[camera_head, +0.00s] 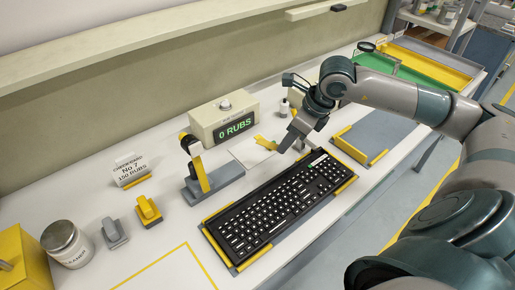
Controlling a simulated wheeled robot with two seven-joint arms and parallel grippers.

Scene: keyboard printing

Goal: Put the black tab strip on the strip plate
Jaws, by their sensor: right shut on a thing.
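My right gripper (297,141) reaches in from the right, above the back edge of the black keyboard (262,218). It is shut on a small dark piece, which appears to be the black tab strip; the fingers hide most of it. A flat grey plate with a yellow edge (372,147) lies right of the keyboard, bare on top. It may be the strip plate, but I cannot tell for sure. My left gripper is not in view.
The keyboard sits in a yellow-edged holder. Behind it stand a counter box reading "0 RUBS" (226,119) and a grey-based upright stand (216,187). A jar (66,245), a grey block (114,233) and a yellow block (148,211) are at left.

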